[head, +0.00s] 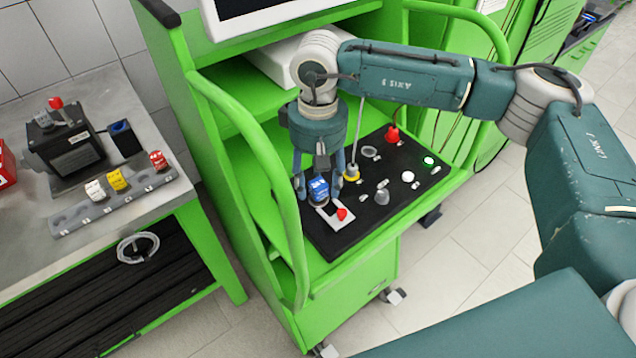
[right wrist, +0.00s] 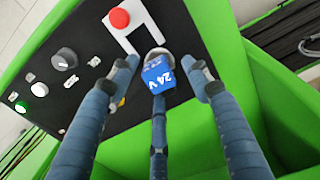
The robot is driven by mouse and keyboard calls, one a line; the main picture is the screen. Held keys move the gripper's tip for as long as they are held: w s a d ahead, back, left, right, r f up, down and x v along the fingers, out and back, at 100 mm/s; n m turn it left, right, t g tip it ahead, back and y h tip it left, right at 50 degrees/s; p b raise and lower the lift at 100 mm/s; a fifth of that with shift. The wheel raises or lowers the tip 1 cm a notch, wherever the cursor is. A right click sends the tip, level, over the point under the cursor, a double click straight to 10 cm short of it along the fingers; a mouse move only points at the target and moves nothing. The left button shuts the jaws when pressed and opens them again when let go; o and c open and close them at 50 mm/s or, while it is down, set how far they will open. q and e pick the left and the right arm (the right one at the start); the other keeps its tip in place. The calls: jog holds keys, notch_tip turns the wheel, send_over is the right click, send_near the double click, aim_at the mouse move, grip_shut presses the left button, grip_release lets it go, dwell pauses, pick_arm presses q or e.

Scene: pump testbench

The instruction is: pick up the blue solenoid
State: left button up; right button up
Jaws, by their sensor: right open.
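The blue solenoid (head: 318,189) stands on the black panel (head: 338,247) of the green testbench, near the panel's left side. In the right wrist view the blue solenoid (right wrist: 158,73) is a small block marked "24 V", with a silver round part showing behind it. My right gripper (head: 320,180) comes down from above, its fingers open around the solenoid. In the right wrist view the right gripper (right wrist: 164,78) has one finger on each side of the block and a third below it. Whether the third finger touches the block I cannot tell. My left gripper is out of view.
A red button (head: 342,214) on a light plate sits close beside the solenoid. Other knobs and a red part (head: 392,134) stand on the panel. A green rail (head: 262,155) curves along the bench's left. A grey table (head: 40,240) holds white, yellow and red solenoids.

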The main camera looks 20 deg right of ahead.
jog(key=shift+f, duration=0.6)
jog(key=c, duration=1.2)
grip_shut()
jog(key=shift+r, duration=0.2)
